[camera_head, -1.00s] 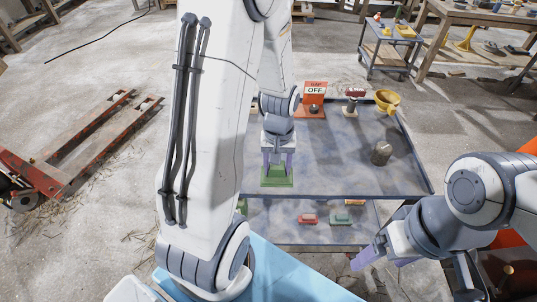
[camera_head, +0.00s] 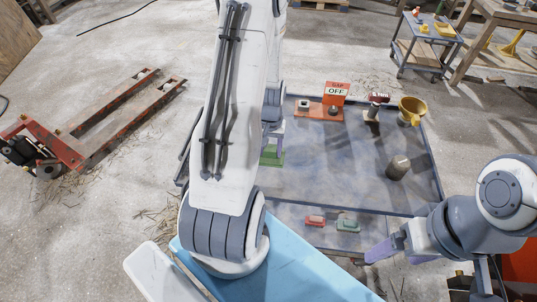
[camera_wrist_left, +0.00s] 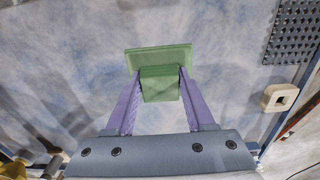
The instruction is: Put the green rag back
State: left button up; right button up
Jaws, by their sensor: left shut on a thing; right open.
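The green rag (camera_head: 270,155) looks like a flat slab with a block on top. My left gripper (camera_head: 275,138) is shut on that block. The head view shows it over the left part of the blue-grey trolley top (camera_head: 320,185), partly hidden by my left arm. The left wrist view shows the rag's block (camera_wrist_left: 160,84) between the two purple fingers, with the slab beyond it. I cannot tell whether the slab touches the surface. My right gripper (camera_head: 380,251) is open and empty near the trolley's front right corner.
A red OFF sign stand (camera_head: 336,92), a red-topped tool (camera_head: 377,105), a yellow funnel (camera_head: 411,109) and a metal cup (camera_head: 398,167) stand on the trolley top. A red block (camera_head: 315,221) and a greenish block (camera_head: 348,225) lie on the lower shelf. A pallet jack (camera_head: 95,125) is at left.

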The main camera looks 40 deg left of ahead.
aim_at(269, 158)
pick_arm(q)
jog(key=shift+a+f, duration=0.2)
jog(key=shift+a, duration=0.05)
notch_tip(269, 158, down, 4)
jog(key=shift+s+r+p, duration=0.1)
jog(key=shift+r+p, duration=0.05)
jog(key=shift+p, duration=0.3)
jog(key=shift+f, duration=0.2)
jog(key=shift+f, duration=0.15)
jog(key=o, duration=1.3)
